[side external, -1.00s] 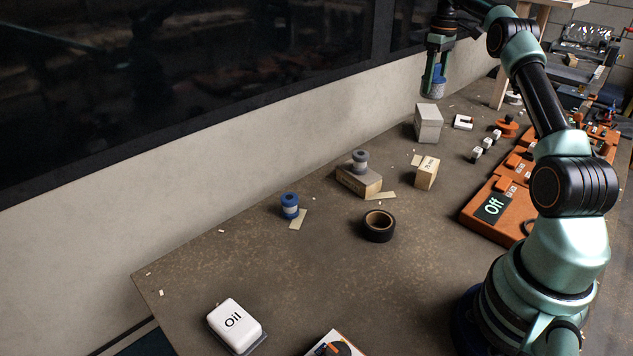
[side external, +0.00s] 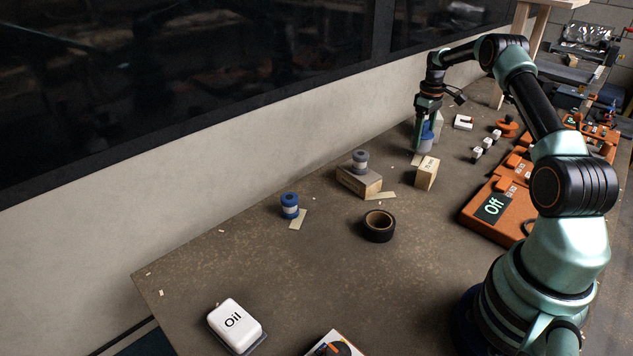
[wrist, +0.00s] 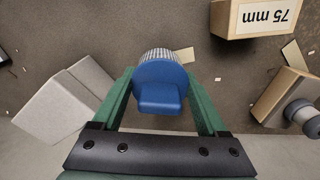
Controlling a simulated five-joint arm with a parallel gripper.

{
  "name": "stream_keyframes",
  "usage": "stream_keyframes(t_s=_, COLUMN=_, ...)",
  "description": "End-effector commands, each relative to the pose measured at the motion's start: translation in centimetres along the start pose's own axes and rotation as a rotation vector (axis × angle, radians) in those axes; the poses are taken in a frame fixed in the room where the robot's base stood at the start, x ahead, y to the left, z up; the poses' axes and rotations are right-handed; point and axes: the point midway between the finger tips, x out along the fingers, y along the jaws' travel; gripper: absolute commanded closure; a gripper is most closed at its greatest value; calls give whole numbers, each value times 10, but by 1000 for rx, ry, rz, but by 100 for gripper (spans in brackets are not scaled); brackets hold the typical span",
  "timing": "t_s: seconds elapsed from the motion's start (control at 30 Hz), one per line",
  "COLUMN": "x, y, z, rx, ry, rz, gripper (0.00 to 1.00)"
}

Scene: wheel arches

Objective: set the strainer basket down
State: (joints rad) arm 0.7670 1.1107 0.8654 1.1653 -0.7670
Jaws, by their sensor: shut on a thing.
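The strainer basket (wrist: 160,85) has a blue top with a grip tab and a pale ribbed body. In the side view the basket (side external: 427,143) hangs upright between the fingers of my gripper (side external: 424,138). In the wrist view my gripper (wrist: 160,106) has its green fingers on either side of the blue top, shut on it. The basket is low over the bench, behind the block marked 75 mm (side external: 427,173). I cannot tell whether its underside touches the bench.
A pale grey block (wrist: 65,100) stands close by, mostly behind my gripper in the side view. A wooden block (side external: 358,182) carries a small grey-capped piece (side external: 360,160).

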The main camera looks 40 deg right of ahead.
Motion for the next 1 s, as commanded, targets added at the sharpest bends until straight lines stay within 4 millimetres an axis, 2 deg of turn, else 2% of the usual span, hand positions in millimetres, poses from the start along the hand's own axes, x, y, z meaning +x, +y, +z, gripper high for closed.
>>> stream_keyframes(t_s=0.1, x=19, y=0, z=0, rx=0, ry=-2, rz=-2, gripper=80)
stream_keyframes(t_s=0.2, x=29, y=0, z=0, rx=0, ry=0, rz=0, gripper=80)
stream_keyframes(t_s=0.57, x=32, y=0, z=0, rx=0, ry=0, rz=0, gripper=80)
stream_keyframes(t_s=0.6, x=32, y=0, z=0, rx=0, ry=0, rz=0, gripper=20)
stream_keyframes(t_s=0.67, x=32, y=0, z=0, rx=0, ry=0, rz=0, gripper=0)
stream_keyframes(t_s=1.0, x=26, y=0, z=0, rx=0, ry=1, rz=1, gripper=0)
